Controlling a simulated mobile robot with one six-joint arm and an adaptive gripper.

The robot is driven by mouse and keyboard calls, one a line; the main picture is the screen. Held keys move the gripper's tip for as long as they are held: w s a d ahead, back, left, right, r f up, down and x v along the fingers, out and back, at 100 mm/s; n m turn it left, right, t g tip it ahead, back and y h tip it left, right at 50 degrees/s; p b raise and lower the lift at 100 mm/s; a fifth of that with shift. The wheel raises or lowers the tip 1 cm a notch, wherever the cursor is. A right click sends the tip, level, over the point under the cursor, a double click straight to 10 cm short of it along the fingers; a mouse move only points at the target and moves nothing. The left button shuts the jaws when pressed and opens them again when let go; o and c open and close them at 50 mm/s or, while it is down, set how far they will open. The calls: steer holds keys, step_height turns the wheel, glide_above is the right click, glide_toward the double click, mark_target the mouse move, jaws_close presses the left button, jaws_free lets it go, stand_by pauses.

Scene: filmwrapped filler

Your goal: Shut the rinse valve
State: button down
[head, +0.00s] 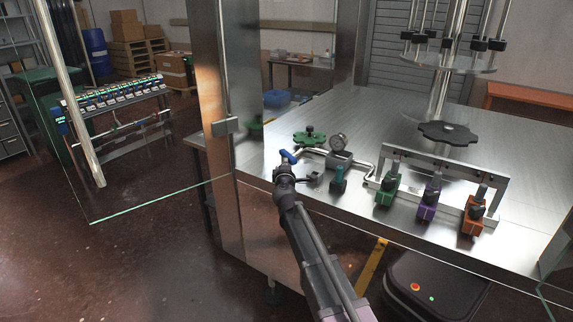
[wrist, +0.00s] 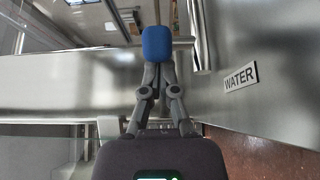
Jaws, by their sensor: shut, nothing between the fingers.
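The rinse valve's blue lever handle (head: 289,157) is at the near left of the steel deck, on a metal pipe (head: 312,151) beside a round gauge (head: 338,142). In the wrist view the blue handle (wrist: 157,44) stands straight ahead, just beyond my fingertips. My gripper (head: 284,169) is shut and empty at the deck's front left edge, close by the handle. In the wrist view its fingers (wrist: 158,68) meet at the handle's lower end. I cannot tell whether they touch it. The valve body is mostly hidden behind my gripper.
A WATER label (wrist: 240,78) is on the steel at the right of the wrist view. A green knob (head: 309,137) is behind the handle. Green (head: 387,190), purple (head: 429,203) and orange (head: 474,215) blocks stand to the right. A steel post (head: 212,110) rises at left.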

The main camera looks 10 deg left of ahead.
mark_target(297, 162)
steer(key=shift+w+d, duration=0.35)
steer(key=shift+d, duration=0.55)
steer(key=shift+w+d, duration=0.65)
steer(key=shift+w, duration=0.05)
steer(key=shift+w+d+r, duration=0.1)
steer(key=shift+d, duration=0.1)
steer(key=shift+s+d, duration=0.95)
steer(key=shift+d, duration=0.4)
steer(key=shift+s+d, duration=0.95)
steer(key=shift+d, duration=0.35)
steer(key=shift+s+d, duration=0.95)
steer(key=shift+d, duration=0.4)
